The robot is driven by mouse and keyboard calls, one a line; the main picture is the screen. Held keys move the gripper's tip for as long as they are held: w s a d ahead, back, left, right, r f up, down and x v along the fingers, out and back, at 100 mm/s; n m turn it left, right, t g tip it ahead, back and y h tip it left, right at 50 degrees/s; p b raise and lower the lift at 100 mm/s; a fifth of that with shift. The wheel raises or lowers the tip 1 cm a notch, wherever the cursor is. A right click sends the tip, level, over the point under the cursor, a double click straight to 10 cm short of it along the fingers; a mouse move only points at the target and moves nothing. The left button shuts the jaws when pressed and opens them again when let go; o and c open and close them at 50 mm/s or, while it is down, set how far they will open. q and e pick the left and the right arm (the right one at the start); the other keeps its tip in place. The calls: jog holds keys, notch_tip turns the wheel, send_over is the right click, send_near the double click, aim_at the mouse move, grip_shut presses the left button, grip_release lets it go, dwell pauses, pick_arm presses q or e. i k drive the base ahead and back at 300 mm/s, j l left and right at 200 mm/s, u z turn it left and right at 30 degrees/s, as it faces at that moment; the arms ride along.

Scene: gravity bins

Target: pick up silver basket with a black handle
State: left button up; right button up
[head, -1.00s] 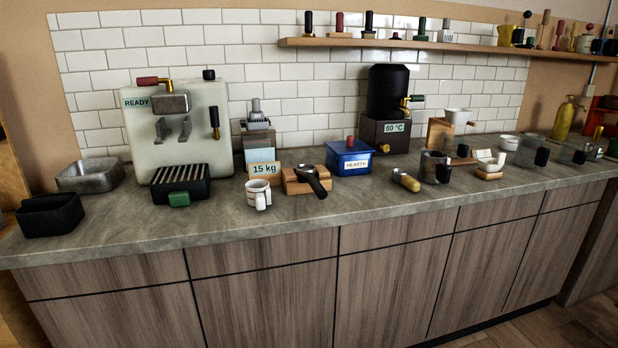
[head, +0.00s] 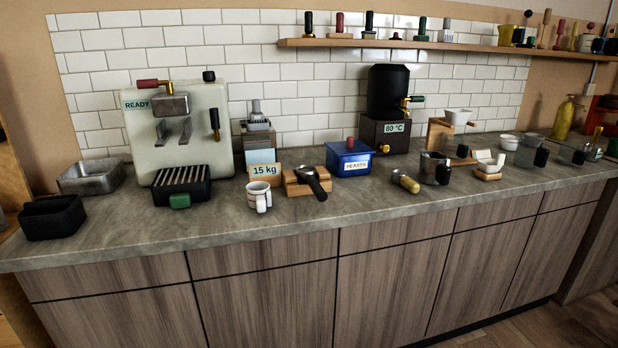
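A round silver basket with a black handle (head: 306,173) lies on a small wooden block (head: 293,188) near the middle-left of the counter. Its handle points toward the front edge and slightly right, reaching over the block's front. Neither of my grippers is in view.
A white striped cup (head: 259,197) stands just left of the block, and a blue box (head: 349,160) stands to its right. A scale marked 15 kg (head: 263,169) is behind. A black slatted tray (head: 181,188) sits farther left. The grey counter (head: 300,222) is clear in front.

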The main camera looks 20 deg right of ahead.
aim_at(308, 173)
jog(key=i+z, duration=0.2)
jog(key=i, duration=0.35)
jog(key=i+j+z, duration=0.2)
jog(key=i, duration=0.3)
